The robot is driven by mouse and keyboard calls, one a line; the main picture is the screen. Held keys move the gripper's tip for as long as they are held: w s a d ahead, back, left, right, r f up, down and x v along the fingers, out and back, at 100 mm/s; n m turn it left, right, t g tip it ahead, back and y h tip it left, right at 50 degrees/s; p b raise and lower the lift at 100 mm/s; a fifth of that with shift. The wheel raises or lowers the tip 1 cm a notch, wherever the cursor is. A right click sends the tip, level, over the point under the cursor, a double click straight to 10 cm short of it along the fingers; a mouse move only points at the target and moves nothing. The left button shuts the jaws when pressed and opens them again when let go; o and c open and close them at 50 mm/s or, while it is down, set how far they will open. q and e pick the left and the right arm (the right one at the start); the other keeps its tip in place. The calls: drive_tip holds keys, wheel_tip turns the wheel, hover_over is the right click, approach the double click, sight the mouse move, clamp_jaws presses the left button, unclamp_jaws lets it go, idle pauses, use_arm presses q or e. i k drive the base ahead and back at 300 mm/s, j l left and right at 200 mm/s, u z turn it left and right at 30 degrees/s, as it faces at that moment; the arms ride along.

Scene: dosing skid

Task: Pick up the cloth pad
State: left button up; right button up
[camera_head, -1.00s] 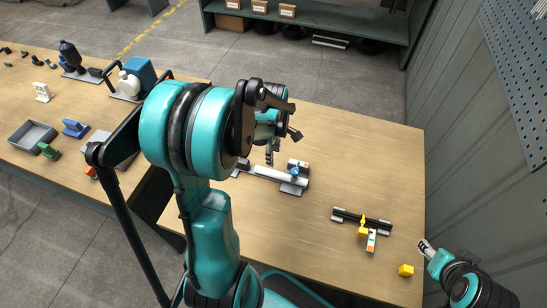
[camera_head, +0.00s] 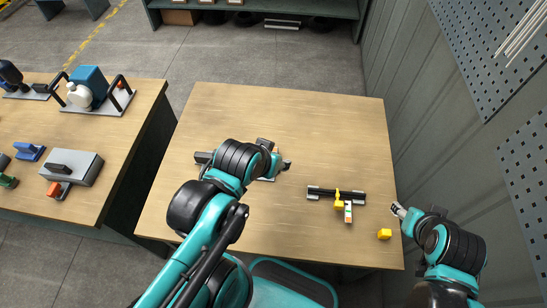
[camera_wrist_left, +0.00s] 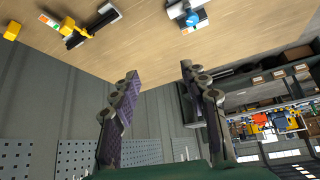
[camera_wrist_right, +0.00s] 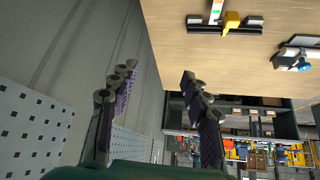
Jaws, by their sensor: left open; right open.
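No thing in view is clearly a cloth pad. A small yellow block (camera_head: 384,234) lies near the table's right front corner and may be it; it also shows at the upper left of the left wrist view (camera_wrist_left: 12,31). My right gripper (camera_head: 397,210) is open at the table's right edge, just right of and beyond the yellow block. In the right wrist view it is empty (camera_wrist_right: 158,72), and the block is out of sight. My left gripper (camera_head: 286,165) is over the middle of the table, open and empty in its wrist view (camera_wrist_left: 158,72).
A black bar fixture (camera_head: 325,192) with a yellow clamp (camera_head: 338,199) and a white labelled piece (camera_head: 348,214) lies left of the block. Another fixture (camera_head: 203,157) is partly hidden by my left arm. A wall with perforated panels (camera_head: 475,45) stands right. The table's far part is clear.

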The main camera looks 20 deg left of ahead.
sight(27, 152)
drive_tip(key=k, duration=0.15)
drive_tip(key=k+l+u, duration=0.15)
drive_tip(key=u, duration=0.35)
drive_tip(key=k+u, duration=0.45)
drive_tip(key=i+u, duration=0.1)
drive_tip(key=u, duration=1.55)
drive_tip(key=i+j+u, duration=0.3)
drive_tip(key=i+j, duration=0.2)
drive_tip(key=i+j+u, duration=0.3)
drive_tip(key=i+j, duration=0.25)
drive_tip(key=i+j+u, duration=0.3)
drive_tip(key=i, duration=0.35)
drive_tip(key=i+z, duration=0.45)
drive_tip(key=i, duration=0.2)
drive_tip(key=i+j+z, duration=0.25)
drive_tip(key=i+z, duration=0.2)
drive_tip(key=i, duration=0.15)
drive_tip(key=i+l+z, duration=0.15)
drive_tip(key=z, duration=0.25)
drive_tip(key=i+z, duration=0.65)
drive_tip(key=z, duration=0.15)
drive_tip(key=i+j+z, duration=0.1)
drive_tip(key=i+z, duration=0.15)
drive_tip(key=z, duration=0.15)
